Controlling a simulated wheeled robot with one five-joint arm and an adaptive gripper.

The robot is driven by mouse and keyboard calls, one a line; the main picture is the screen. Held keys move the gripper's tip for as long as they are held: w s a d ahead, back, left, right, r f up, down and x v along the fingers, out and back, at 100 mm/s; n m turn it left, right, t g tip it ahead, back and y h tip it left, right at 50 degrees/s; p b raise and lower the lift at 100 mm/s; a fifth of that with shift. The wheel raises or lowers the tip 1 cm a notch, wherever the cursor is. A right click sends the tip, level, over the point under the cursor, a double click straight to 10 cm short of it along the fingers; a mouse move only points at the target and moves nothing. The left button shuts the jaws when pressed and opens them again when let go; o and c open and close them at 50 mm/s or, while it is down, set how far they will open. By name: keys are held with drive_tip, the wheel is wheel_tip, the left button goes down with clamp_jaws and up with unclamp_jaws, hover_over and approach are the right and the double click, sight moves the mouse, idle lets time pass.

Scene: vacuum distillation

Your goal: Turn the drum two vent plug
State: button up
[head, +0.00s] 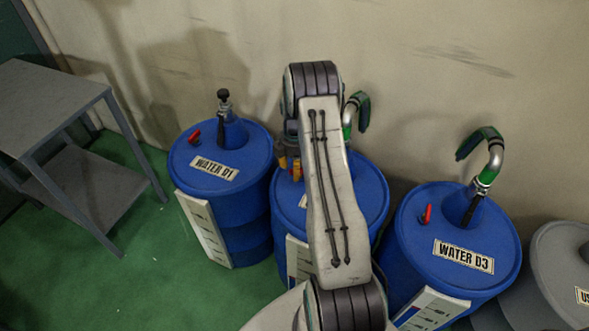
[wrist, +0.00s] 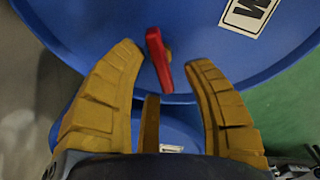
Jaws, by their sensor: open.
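The middle blue drum (head: 369,192), between the ones labelled WATER D1 and WATER D3, stands mostly behind my arm in the head view, so its label text is hidden. Its blue lid (wrist: 205,85) fills much of the wrist view. A red vent plug (wrist: 157,60) with a flat, bar-like handle stands on the lid near its rim. My gripper (wrist: 163,56) is open, with one yellow finger on each side of the plug and visible gaps to both. In the head view my gripper (head: 290,167) is mostly hidden by my arm.
Drum WATER D1 (head: 231,190) stands left and drum WATER D3 (head: 420,240) right, each with a red plug. A grey drum (head: 565,270) is far right, a grey table (head: 50,95) left. Green floor lies between.

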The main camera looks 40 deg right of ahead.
drive_tip(key=shift+f, duration=0.3)
drive_tip(key=shift+c, duration=0.2)
clamp_jaws()
